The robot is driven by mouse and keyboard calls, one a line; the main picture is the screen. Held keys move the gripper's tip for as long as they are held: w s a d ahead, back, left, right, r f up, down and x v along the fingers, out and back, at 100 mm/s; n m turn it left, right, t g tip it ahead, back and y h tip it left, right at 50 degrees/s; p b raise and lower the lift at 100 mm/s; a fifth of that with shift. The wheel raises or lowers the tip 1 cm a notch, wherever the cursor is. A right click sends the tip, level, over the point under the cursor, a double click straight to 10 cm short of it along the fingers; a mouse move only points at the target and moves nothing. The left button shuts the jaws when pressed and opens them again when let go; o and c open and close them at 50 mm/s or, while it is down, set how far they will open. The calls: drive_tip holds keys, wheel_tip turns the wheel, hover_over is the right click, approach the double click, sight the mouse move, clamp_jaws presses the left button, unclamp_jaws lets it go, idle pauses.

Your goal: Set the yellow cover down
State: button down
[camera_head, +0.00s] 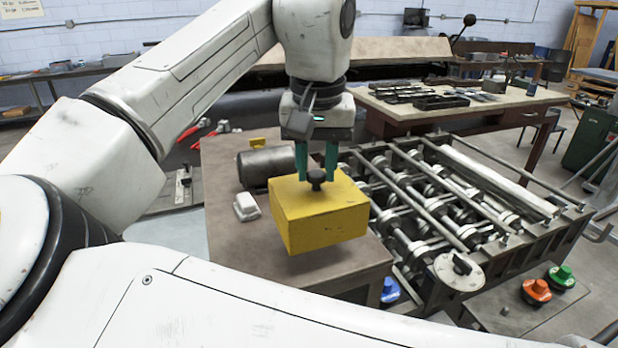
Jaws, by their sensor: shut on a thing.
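The yellow cover (318,216) is a box-shaped piece with a dark knob (316,178) on its top. My gripper (316,172), with green fingers, points down and is shut on the knob. The cover hangs roughly level over the front part of the brown tabletop (228,160). Its underside is hidden, so I cannot tell how large the gap to the tabletop is.
A grey metal cylinder (266,167) and a small white block (246,206) lie left of the cover. A roller-forming machine (440,200) stands close on the right. Blue (389,290), orange (536,291) and green (562,276) knobbed pieces sit lower right.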

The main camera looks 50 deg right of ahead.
drive_tip(key=shift+w+d+f, duration=0.25)
drive_tip(key=shift+w+f, duration=0.05)
drive_tip(key=shift+f, duration=0.15)
drive_tip(key=shift+w+d+f+p, duration=0.15)
drive_tip(key=shift+f+p, duration=0.55)
drive_tip(key=shift+f, duration=1.1)
drive_tip(key=shift+f, duration=0.15)
drive_tip(key=c, duration=0.8)
unclamp_jaws()
drive_tip(key=r, duration=0.4)
drive_tip(key=a+r+b, duration=0.1)
drive_tip(key=r, duration=0.3)
drive_tip(key=s+r+b, duration=0.1)
drive_tip(key=r, duration=0.3)
drive_tip(key=shift+a+r, duration=0.1)
drive_tip(key=shift+a, duration=0.2)
